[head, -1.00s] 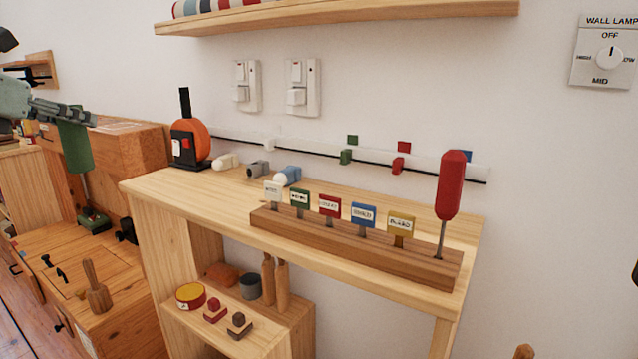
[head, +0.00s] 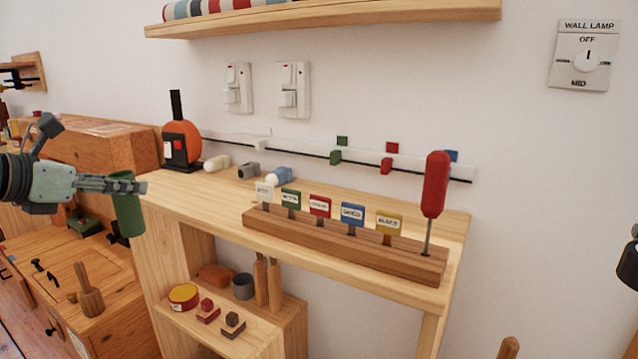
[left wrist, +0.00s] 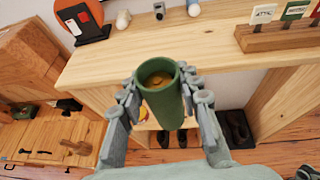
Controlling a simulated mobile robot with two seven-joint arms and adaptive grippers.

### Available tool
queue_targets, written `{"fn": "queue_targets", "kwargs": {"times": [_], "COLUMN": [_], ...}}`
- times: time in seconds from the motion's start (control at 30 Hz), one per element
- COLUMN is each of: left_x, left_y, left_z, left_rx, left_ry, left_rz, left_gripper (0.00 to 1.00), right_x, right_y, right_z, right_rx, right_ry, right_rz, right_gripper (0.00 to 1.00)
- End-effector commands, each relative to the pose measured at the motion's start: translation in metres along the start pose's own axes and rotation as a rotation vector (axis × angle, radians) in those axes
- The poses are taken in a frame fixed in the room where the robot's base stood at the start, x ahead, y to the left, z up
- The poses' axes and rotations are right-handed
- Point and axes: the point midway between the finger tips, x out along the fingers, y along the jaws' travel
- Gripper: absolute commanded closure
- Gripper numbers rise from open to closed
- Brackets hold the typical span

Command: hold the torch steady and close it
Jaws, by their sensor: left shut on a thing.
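The green torch body (head: 127,205) is an open-topped tube. My left gripper (head: 112,184) is shut on it and holds it upright, left of the bench's left end in the head view. In the left wrist view the tube (left wrist: 165,100) sits between both fingers, its open mouth facing up with a brownish-gold inside. Three small cylindrical pieces lie on the bench top: a cream one (head: 216,162), a grey one (head: 248,170) and a blue one with a pale end (head: 279,174). I cannot tell which belongs to the torch.
The wooden bench (head: 190,195) carries an orange round device (head: 181,142) at its back left and a rack (head: 340,245) of labelled tags with a red-handled tool (head: 434,185). A shelf (head: 330,22) hangs above. The bench's left front top is clear.

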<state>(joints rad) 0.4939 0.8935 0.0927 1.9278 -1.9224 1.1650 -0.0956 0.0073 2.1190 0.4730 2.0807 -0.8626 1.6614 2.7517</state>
Motion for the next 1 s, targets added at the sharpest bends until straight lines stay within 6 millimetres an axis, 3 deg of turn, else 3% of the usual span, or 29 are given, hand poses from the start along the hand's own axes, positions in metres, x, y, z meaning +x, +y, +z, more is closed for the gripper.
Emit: {"fn": "queue_targets", "kwargs": {"times": [0.23,0.5,0.7,1.0], "left_x": [0.03,0.024,0.011,0.008], "left_y": [-0.082,-0.167,-0.196,-0.202], "left_z": [-0.075,-0.154,-0.183,-0.19], "left_rx": [0.078,0.164,0.191,0.199], "left_ry": [-0.001,-0.001,-0.001,0.0], "left_rz": [-0.227,-0.423,-0.471,-0.48], "left_gripper": [1.0,1.0,1.0,1.0], "right_x": [-0.007,-0.014,-0.016,-0.016], "right_y": [0.0,0.0,0.0,0.0], "right_z": [0.0,0.0,0.0,0.0], "right_rx": [0.0,0.0,0.0,0.0], "right_ry": [0.0,0.0,0.0,0.0], "right_rz": [0.0,0.0,0.0,0.0], "right_gripper": [0.74,0.74,0.74,0.74]}}
